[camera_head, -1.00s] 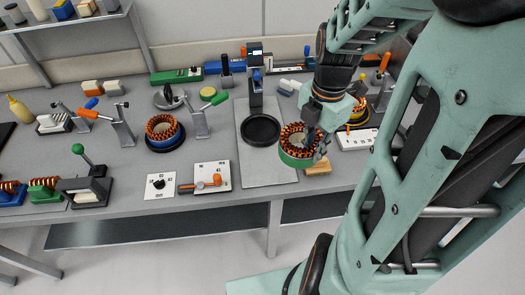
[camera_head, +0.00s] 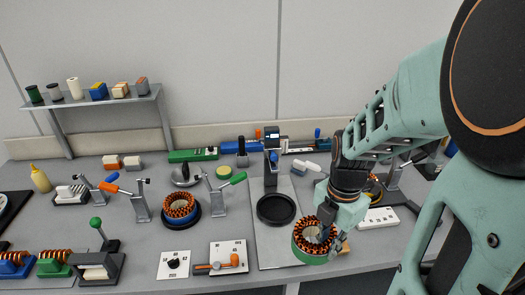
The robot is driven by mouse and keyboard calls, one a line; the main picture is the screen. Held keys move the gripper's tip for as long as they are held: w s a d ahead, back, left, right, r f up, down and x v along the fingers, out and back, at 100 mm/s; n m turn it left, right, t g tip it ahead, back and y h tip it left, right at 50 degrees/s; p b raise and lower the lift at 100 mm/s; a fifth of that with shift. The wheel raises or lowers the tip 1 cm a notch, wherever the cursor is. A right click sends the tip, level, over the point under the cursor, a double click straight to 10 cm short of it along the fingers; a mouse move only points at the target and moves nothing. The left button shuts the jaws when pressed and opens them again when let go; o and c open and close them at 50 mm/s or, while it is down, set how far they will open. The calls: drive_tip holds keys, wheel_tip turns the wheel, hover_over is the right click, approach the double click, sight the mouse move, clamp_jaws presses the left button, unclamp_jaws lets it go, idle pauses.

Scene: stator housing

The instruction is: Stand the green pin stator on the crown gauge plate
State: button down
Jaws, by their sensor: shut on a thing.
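The green pin stator (camera_head: 309,256) is a ring with a green outer band and orange-and-dark windings on top. My gripper (camera_head: 328,230) is shut on its right side and holds it roughly upright, in front and to the right of the round black plate. This black plate (camera_head: 276,209), with a raised rim, appears to be the crown gauge plate. It is empty and sits at the foot of an upright gauge stand (camera_head: 271,170) on a grey base sheet (camera_head: 266,244). The stator is apart from the plate. I cannot tell how high it is above the bench.
A blue-banded stator (camera_head: 180,208) stands on a black base to the left, beside toggle clamps (camera_head: 138,203). A wooden block (camera_head: 343,244) lies just right of the held stator. A white strip (camera_head: 378,218) lies further right. A lever panel (camera_head: 228,257) sits front left.

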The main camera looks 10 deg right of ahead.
drive_tip(key=w+a+f, duration=0.1)
drive_tip(key=w+f, duration=0.1)
drive_tip(key=w+a+f, duration=0.2)
drive_tip(key=w+f, duration=0.1)
drive_tip(key=w+a+f+b, duration=0.1)
drive_tip(key=w+a+f, duration=0.1)
drive_tip(key=w, duration=0.1)
drive_tip(key=shift+f, duration=0.25)
drive_tip(key=shift+w+a+f, duration=0.15)
drive_tip(key=shift+w+f, duration=0.05)
drive_tip(key=shift+f, duration=0.3)
wheel_tip(320, 180, down, 3)
drive_tip(key=shift+r, duration=0.15)
drive_tip(key=c, duration=2.3)
unclamp_jaws()
drive_tip(key=o, duration=0.5)
drive_tip(key=shift+c, duration=0.2)
